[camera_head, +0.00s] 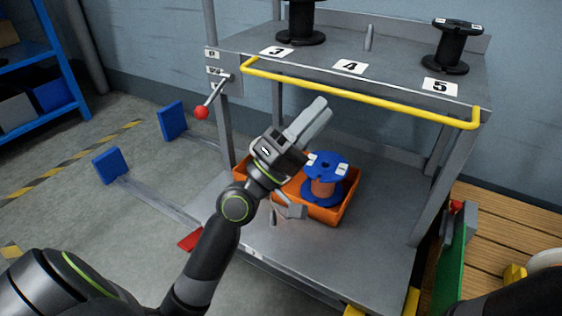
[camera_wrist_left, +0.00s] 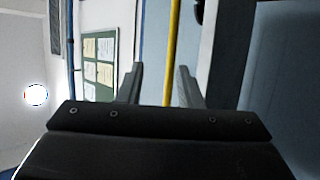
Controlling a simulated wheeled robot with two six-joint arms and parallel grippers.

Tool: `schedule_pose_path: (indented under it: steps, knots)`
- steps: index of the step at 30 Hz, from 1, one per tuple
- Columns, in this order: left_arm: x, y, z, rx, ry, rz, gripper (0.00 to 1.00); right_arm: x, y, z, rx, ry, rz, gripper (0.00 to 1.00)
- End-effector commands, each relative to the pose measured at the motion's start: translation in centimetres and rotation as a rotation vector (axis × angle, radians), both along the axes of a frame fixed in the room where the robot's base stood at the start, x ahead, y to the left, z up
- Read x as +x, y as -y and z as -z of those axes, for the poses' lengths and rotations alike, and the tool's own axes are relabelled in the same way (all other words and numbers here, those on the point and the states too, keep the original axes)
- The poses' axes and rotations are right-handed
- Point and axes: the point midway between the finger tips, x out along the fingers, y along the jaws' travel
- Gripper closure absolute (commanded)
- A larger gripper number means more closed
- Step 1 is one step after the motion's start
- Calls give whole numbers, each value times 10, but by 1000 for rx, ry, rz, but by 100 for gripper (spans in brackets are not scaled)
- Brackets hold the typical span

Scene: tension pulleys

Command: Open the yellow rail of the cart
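The yellow rail (camera_head: 362,98) of the cart (camera_head: 225,130) runs across the front of the top shelf, bent in at both ends. My left gripper (camera_head: 318,110) is just below the rail's left half in the head view, its fingers pointing up and right. In the left wrist view the gripper (camera_wrist_left: 159,70) has its fingers spread, and the yellow rail (camera_wrist_left: 173,50) shows between them, nearer the right finger. I see no contact, and the depth gap is hard to judge. My right gripper is out of view.
Black spools (camera_head: 455,47) stand on the shelf. A red-knobbed lever (camera_head: 201,112) sticks out at the cart's left. Below, an orange bin (camera_head: 345,207) holds a blue spool (camera_head: 329,163). A green panel (camera_head: 450,265) stands at right. Floor at left is mostly clear.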

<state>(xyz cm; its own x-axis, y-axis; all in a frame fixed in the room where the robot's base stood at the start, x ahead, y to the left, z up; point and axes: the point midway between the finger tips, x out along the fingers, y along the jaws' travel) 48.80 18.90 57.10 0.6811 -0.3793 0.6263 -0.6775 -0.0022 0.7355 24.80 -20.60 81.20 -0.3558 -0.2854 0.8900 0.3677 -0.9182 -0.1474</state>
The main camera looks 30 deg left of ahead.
Motion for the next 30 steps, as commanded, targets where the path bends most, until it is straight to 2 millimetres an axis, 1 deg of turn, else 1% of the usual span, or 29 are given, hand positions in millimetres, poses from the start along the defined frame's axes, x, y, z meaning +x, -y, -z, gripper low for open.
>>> schedule_pose_path:
  steps: [1,3,9,13,18,30]
  knots:
    - [-10,-5,16,5,-3,-1,67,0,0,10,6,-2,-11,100]
    - [-22,-12,28,5,-3,-1,67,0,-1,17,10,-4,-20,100]
    - [-48,-26,50,4,-2,-1,67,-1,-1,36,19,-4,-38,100]
    - [-57,-32,56,3,0,-1,67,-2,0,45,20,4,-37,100]
    - [-64,-35,59,-1,0,-1,67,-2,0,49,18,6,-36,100]
    - [-64,-36,59,-1,0,-1,67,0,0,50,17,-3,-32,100]
